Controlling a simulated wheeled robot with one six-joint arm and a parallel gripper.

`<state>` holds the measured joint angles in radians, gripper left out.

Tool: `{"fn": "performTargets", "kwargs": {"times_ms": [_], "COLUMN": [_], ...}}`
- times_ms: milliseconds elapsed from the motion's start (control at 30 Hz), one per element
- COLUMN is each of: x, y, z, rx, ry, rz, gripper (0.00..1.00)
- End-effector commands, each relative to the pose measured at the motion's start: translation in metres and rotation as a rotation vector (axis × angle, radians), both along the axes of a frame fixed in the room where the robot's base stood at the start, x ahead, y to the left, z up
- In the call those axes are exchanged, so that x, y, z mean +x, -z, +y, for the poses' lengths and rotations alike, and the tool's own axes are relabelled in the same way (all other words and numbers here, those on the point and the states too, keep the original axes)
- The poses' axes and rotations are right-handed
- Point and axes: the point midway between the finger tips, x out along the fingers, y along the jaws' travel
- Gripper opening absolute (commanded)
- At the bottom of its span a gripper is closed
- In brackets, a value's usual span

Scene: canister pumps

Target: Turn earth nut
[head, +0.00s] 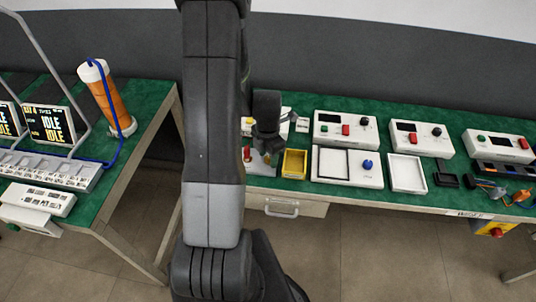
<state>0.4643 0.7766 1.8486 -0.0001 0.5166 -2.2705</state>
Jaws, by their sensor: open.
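My gripper (268,146) hangs over the green-topped bench, near its left end, and is partly covered by my own arm. Its jaws are open, and I see nothing held in them. A white unit (256,168) with red and yellow parts stands under and behind it, mostly hidden by the arm and gripper. I cannot make out an earth nut in this view; it is too small to tell or hidden.
A yellow tray (294,163) and a white-framed panel with a blue knob (368,164) sit right of the gripper. White control boxes (345,127) line the back. An orange canister (106,98) with blue tubing stands on the left bench. Floor shows between the benches.

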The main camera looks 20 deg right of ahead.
Motion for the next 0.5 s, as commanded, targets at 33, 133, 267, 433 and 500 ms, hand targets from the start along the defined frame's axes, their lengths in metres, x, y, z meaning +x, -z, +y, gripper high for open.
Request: {"fn": "performTargets", "kwargs": {"times_ms": [33,133,267,433,500], "x": [0.0000,0.0000,0.0000,0.0001,0.0002], "y": [-0.0001,-0.0002,-0.0003,-0.0001,0.0002], "z": [0.0000,0.0000,-0.0001,-0.0001,-0.0001], "rx": [0.000,0.000,0.000,0.000,-0.001], "ry": [0.000,0.000,0.000,0.007,0.020], "rz": [0.000,0.000,0.000,0.000,-0.001], "gripper": [0.41,0.22,0.00,0.00,0.00]}}
